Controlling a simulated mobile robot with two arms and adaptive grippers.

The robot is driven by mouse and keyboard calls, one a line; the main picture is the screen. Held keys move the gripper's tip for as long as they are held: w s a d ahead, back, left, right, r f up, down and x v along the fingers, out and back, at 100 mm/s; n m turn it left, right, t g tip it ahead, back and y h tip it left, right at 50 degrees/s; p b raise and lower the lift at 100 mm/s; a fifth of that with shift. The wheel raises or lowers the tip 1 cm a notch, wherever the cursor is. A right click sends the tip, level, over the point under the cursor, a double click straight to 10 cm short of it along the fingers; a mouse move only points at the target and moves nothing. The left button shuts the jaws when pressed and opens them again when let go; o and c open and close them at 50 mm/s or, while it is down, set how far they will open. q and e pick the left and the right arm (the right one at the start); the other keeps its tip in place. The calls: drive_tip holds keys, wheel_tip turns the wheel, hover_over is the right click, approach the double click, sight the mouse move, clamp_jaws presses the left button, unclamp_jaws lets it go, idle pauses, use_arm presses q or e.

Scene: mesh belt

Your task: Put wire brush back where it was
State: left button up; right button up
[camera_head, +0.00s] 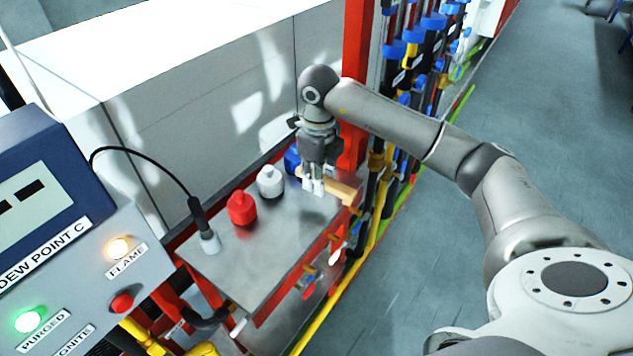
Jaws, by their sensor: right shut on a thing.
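The wire brush shows as a tan wooden piece (344,190) at the far right end of the grey metal shelf (262,262). My right gripper (314,188) points down over that end and is shut on the brush. The fingers hide part of the brush, and its bristles cannot be made out. I cannot tell whether the brush touches the shelf or hangs just above it. My left gripper is not in view.
A red bottle-like piece (241,208), a white one (270,181) and a blue one (292,160) stand along the back of the shelf. A black-cabled probe (205,232) stands at its left. A red post (356,85) rises behind my gripper. The shelf's front middle is clear.

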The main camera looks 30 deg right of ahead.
sight(316, 198)
drive_tip(key=shift+w+d+f, duration=0.25)
drive_tip(key=shift+w+f, duration=0.45)
drive_tip(key=shift+f, duration=0.1)
drive_tip(key=shift+w+d+f+p, duration=0.1)
drive_tip(key=shift+w+f+p, duration=0.25)
drive_tip(key=shift+f, duration=0.1)
drive_tip(key=shift+s+f+p, duration=0.1)
drive_tip(key=shift+f+p, duration=0.85)
drive_tip(key=shift+f, duration=0.55)
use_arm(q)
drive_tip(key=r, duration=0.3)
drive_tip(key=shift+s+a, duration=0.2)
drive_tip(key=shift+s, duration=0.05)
use_arm(e)
drive_tip(key=shift+f, duration=0.1)
drive_tip(key=shift+f, duration=0.15)
drive_tip(key=o, duration=1)
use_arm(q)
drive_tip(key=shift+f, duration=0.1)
